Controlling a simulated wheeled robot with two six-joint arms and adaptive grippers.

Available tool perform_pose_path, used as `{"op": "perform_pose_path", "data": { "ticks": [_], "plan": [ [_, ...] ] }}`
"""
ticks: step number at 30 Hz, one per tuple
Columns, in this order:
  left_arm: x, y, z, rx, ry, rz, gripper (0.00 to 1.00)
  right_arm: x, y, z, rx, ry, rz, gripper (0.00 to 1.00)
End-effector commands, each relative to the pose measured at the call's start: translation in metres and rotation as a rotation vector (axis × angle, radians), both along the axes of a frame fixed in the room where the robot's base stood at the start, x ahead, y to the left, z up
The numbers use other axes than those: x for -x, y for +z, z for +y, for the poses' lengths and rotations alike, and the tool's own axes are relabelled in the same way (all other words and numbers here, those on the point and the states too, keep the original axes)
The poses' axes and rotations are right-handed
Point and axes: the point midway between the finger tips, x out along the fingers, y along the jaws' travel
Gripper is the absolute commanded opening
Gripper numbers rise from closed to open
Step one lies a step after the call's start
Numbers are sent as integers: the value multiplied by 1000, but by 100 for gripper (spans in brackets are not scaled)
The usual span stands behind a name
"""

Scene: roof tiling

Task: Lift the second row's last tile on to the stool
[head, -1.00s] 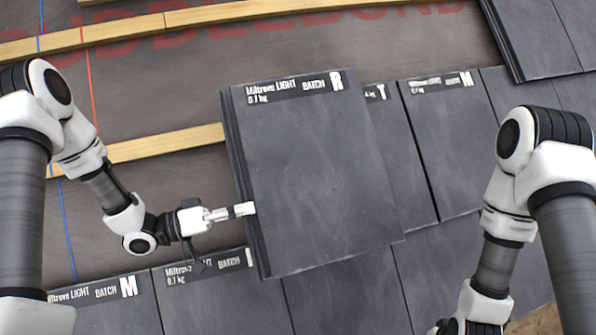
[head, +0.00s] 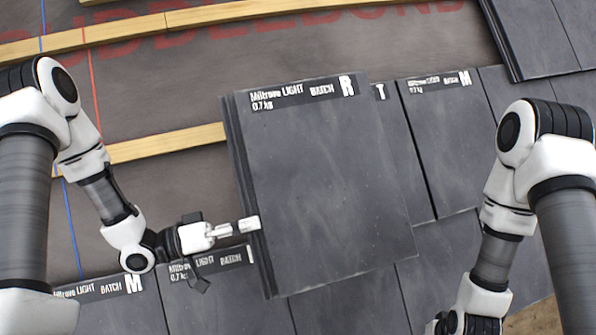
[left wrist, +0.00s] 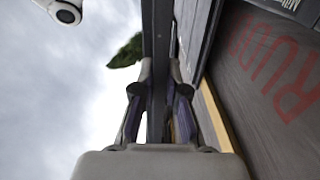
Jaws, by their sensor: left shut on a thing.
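A dark grey slate-like tile marked "Miltrove LIGHT BATCH R" (head: 325,185) is in the middle of the head view, raised and overlapping the tiles behind it. My left gripper (head: 250,224) is shut on its left edge, low down. In the left wrist view my left gripper (left wrist: 157,95) has its fingers on either side of the dark tile edge (left wrist: 157,40). My right arm shows at the right of the head view, but its fingers are out of the picture. I see no stool in these frames.
Tile T (head: 398,150) and tile M (head: 447,145) lie right of the held tile, partly covered. A lower row with another M tile (head: 110,308) runs along the bottom. Wooden battens (head: 165,143) cross the brown underlay (head: 290,60). A stacked tile edge (head: 500,45) stands upper right.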

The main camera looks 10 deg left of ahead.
Motion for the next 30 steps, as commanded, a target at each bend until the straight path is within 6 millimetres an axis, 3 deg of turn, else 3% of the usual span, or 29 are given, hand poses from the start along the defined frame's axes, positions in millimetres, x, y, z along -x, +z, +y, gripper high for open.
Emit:
{"op": "perform_pose_path", "data": {
  "ticks": [23,30],
  "plan": [
    [55,32,-26,4,0,-1,0,0,10,0,0,0,0,40],
    [70,45,-34,2,-1,1,0,0,35,0,0,0,0,40]
  ]
}}
